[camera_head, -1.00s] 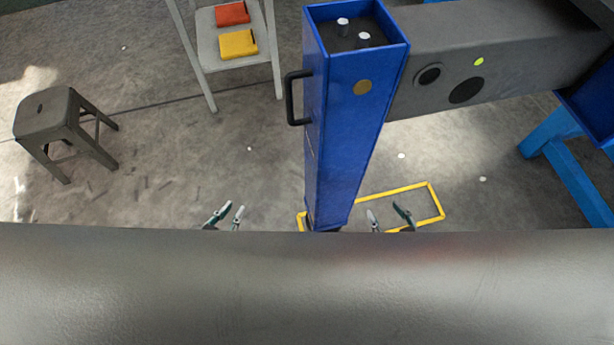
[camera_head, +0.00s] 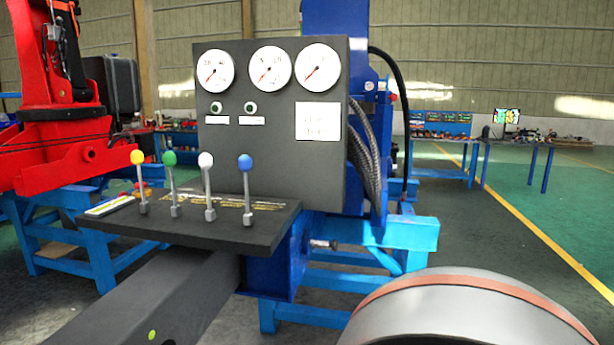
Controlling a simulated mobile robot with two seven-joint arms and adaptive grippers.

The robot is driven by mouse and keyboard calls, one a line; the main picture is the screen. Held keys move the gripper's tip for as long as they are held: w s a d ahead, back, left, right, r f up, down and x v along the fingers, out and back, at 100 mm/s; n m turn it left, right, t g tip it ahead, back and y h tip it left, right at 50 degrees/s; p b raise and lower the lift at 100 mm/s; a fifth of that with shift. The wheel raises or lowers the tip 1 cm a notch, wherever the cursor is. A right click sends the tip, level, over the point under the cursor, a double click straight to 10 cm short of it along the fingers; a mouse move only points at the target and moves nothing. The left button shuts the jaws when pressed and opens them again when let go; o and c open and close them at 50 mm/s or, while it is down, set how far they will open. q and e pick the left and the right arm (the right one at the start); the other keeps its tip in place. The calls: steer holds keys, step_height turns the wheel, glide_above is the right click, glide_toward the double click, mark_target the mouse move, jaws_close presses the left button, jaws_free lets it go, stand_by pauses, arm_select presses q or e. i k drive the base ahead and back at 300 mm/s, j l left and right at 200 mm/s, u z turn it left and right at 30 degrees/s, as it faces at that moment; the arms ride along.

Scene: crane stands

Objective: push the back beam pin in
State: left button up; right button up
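A small silver pin (camera_head: 322,244) sticks out from the right side of a blue housing (camera_head: 272,277) under the control panel. I cannot tell for certain that it is the back beam pin, or how deep it sits. A dark grey beam (camera_head: 165,300) with a yellow-green dot runs from the blue housing to the bottom left of the head view. Neither of my grippers is in view.
A black gauge panel (camera_head: 270,150) stands above a lever shelf (camera_head: 200,228) with several coloured-knob levers. A grey cylinder (camera_head: 450,310) with a brown band fills the lower right. Blue trestles (camera_head: 400,240) and a red crane (camera_head: 60,150) stand around. Green floor (camera_head: 560,190) is open at right.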

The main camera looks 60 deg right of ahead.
mark_target(332, 245)
steer(key=k+z, duration=0.15)
steer(key=k, duration=0.5)
steer(key=l+z, duration=0.1)
steer(key=z, duration=0.75)
steer(key=l+z, duration=0.1)
steer(key=z, duration=0.35)
steer(key=i+l, duration=0.5)
steer(key=l, duration=0.15)
steer(key=i+l, duration=0.45)
steer(key=l, duration=0.2)
steer(key=i+l, duration=0.5)
steer(key=l, duration=0.15)
steer(key=i+l, duration=0.5)
steer(key=l, duration=0.15)
steer(key=i+l+u, duration=0.1)
steer(key=l+u, duration=0.15)
steer(key=u, duration=1.1)
steer(key=z, duration=0.2)
